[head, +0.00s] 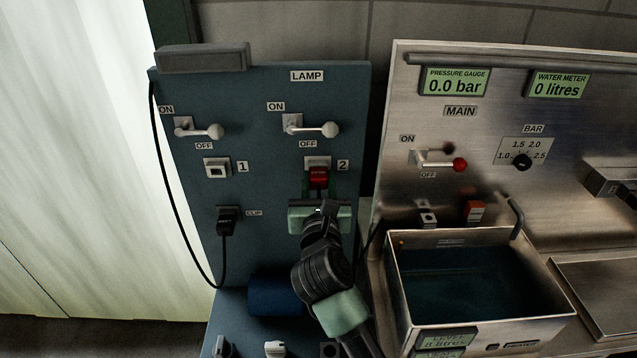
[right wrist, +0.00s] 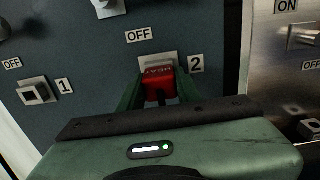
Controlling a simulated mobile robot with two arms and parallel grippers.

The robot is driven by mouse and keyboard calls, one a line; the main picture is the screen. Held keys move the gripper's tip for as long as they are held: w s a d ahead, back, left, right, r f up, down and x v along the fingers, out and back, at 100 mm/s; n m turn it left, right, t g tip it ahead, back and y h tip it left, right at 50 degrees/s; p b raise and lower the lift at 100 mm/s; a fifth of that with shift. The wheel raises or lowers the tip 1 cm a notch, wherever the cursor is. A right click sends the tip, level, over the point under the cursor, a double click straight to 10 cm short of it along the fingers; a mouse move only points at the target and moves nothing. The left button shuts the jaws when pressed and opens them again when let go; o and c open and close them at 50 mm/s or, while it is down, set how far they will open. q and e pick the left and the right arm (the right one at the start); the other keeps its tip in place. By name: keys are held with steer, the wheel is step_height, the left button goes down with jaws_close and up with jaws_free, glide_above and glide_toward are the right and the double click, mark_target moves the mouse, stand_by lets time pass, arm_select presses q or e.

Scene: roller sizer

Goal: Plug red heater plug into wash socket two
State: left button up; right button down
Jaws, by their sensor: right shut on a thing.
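The red plug (head: 318,177) is between the fingers of my right gripper (head: 319,190), in front of socket 2 (head: 317,161) on the blue panel. In the right wrist view the red plug (right wrist: 158,82) has lettering on its top and covers most of the white plate of socket 2 (right wrist: 158,59). It touches or nearly touches the plate; I cannot tell how deep it sits. My right gripper (right wrist: 160,100) is shut on it. My left gripper is not in view. No label reading "wash" is legible.
Socket 1 (head: 217,168) is empty. A black plug (head: 228,222) with a cord sits at the clip. Two lamp-panel levers (head: 310,127) stand above the sockets. On the right, the steel panel has a red-knobbed lever (head: 440,162), a small orange-red part (head: 474,211) and a water-filled basin (head: 405,290).

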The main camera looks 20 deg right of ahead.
mark_target(318, 186)
steer(key=shift+w, duration=0.1)
steer(key=c, duration=0.9)
jaws_free()
steer(key=shift+s+f, duration=0.1)
steer(key=shift+s, duration=0.15)
steer(key=b+v, duration=0.3)
steer(key=v, duration=0.3)
steer(key=shift+s+a, duration=0.1)
steer(key=shift+s, duration=0.15)
steer(key=shift+s+a, duration=0.1)
steer(key=shift+s, duration=0.2)
